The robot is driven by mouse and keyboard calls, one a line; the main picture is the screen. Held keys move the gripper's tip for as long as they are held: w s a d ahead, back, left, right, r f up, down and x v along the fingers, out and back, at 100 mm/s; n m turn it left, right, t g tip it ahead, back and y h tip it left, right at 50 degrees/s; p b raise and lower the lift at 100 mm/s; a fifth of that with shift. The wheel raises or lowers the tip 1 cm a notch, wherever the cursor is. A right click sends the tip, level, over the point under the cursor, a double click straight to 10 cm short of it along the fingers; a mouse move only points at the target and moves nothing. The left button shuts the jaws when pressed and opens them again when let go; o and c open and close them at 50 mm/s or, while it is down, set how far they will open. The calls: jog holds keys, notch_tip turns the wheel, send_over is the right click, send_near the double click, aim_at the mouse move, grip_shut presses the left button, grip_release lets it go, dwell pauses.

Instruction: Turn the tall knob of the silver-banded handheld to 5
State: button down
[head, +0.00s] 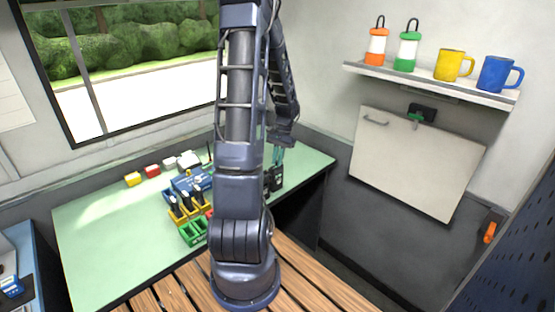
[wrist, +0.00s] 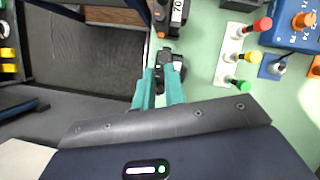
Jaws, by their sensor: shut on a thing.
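My gripper (wrist: 160,82) has two teal fingers closed on a small dark part at the top of a black handheld (wrist: 172,62), which seems to be its knob. The fingertips hide most of that part, so its pointer and number cannot be read. A silver band cannot be made out clearly. A second dark handheld (wrist: 172,14) with a pale numbered label and an orange spot stands just beyond it. In the head view the teal fingers of my gripper (head: 278,155) reach down to black handhelds (head: 274,179) at the table's right side, partly behind my arm.
The green table (head: 110,230) also holds a blue box (head: 190,181), yellow-and-black units (head: 187,206) and a green holder (head: 193,233). In the wrist view a white strip with coloured knobs (wrist: 229,58) stands right of the handhelds. The table edge is close on the left.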

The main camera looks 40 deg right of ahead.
jog(key=m+t, duration=0.2)
jog(key=m, duration=0.3)
jog(key=shift+s, duration=0.2)
jog(key=shift+m+t, duration=0.9)
jog(key=shift+m, duration=1.4)
jog(key=shift+m+h, duration=0.3)
jog(key=shift+a, duration=0.1)
jog(key=c, duration=1.5)
grip_release()
jog(key=shift+o, duration=0.2)
jog(key=v, duration=1)
jog(key=shift+s+r, duration=0.2)
jog(key=shift+r, duration=0.15)
